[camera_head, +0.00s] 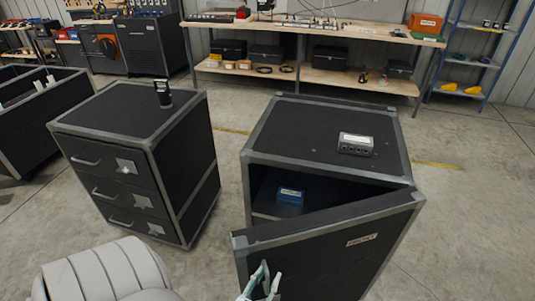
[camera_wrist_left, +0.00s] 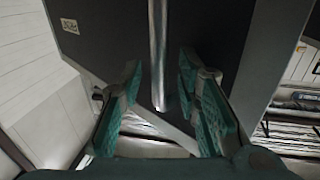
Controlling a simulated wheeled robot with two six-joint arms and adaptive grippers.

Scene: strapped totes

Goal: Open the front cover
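The front cover (camera_head: 330,250) is a dark panel with grey metal edging and a small label. It stands swung partly open on the right-hand case (camera_head: 330,135), leaving a gap into the interior. Its metal bar handle (camera_wrist_left: 158,50) shows in the left wrist view. My left gripper (camera_head: 260,285) is at the handle, low on the cover. In the left wrist view its two green fingers (camera_wrist_left: 160,100) stand apart on both sides of the bar, with visible gaps, so it is open. My right gripper is not in view.
A blue box (camera_head: 290,196) sits inside the case, and a grey device (camera_head: 356,144) lies on its top. A drawer cabinet (camera_head: 125,115) with a dark object (camera_head: 163,94) on top stands to the left. A workbench (camera_head: 310,75) runs along the back. Floor shows between the cabinets.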

